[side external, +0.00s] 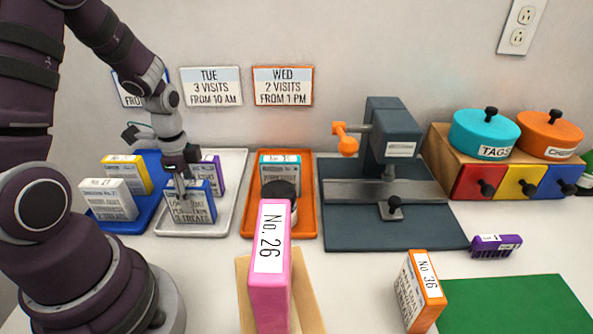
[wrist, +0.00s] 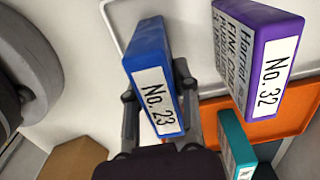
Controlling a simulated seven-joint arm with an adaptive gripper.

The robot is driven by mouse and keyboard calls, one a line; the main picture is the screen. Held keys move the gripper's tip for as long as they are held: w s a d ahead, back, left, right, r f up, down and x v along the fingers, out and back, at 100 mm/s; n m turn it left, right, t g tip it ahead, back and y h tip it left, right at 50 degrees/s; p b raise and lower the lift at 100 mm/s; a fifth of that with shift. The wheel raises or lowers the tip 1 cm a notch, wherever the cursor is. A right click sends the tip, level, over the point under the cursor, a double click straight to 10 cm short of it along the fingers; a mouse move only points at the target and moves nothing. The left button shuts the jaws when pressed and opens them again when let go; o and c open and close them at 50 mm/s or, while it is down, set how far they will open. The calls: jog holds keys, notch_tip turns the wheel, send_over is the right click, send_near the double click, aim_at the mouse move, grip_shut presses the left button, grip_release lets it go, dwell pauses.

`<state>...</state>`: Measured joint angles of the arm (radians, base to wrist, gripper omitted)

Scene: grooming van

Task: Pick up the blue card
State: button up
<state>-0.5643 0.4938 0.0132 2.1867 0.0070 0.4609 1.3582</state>
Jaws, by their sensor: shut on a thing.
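The blue card (side external: 193,207) is a thick upright block with a white text face, standing in the white tray (side external: 237,207) in the side view. In the wrist view the blue card (wrist: 147,52) shows a spine label reading No. 23. My gripper (side external: 184,193) reaches down onto it from above. In the wrist view my gripper (wrist: 158,95) has one finger on each side of the card and is shut on it. The card looks to be in or just above the tray; I cannot tell whether its base touches.
A purple card (wrist: 262,60), No. 32, stands close by in the white tray. A blue tray (side external: 147,212) with yellow and white cards is to the left. An orange tray (side external: 309,206) with a teal card (wrist: 236,145) is to the right. A pink No. 26 card (side external: 270,285) stands in front.

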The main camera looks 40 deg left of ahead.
grip_shut()
